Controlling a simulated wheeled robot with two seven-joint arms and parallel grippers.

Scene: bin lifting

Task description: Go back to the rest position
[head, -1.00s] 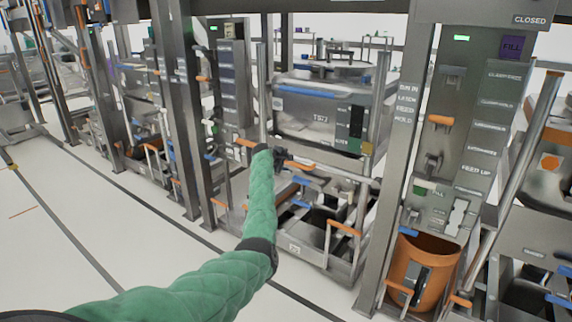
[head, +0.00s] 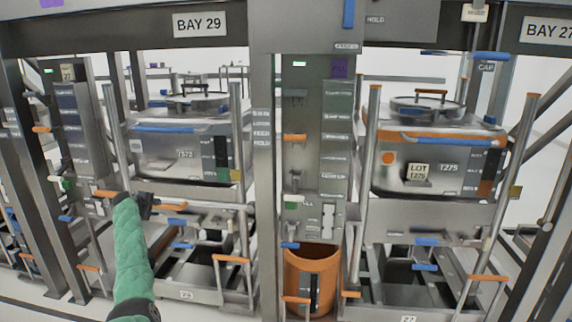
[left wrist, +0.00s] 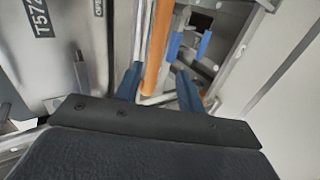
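My left arm, in a green quilted sleeve, reaches up in the head view. Its dark gripper (head: 147,204) is at the front of the left bay, below the bin marked T572 (head: 182,154). An orange handle bar (head: 172,206) shows just right of the gripper. In the left wrist view my left gripper (left wrist: 160,88) has its two blue-grey fingers spread apart. The orange bar (left wrist: 157,45) runs between or just beyond them; I cannot tell if it touches. I see nothing held. My right gripper is in neither view.
A steel post and control panel (head: 312,120) stand between the bays, above an orange bucket (head: 312,268). A second bin marked T275 (head: 430,170) sits in the right bay. Lower frames (head: 420,285) with orange handles stick out at the front. Some white floor (head: 85,312) shows at lower left.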

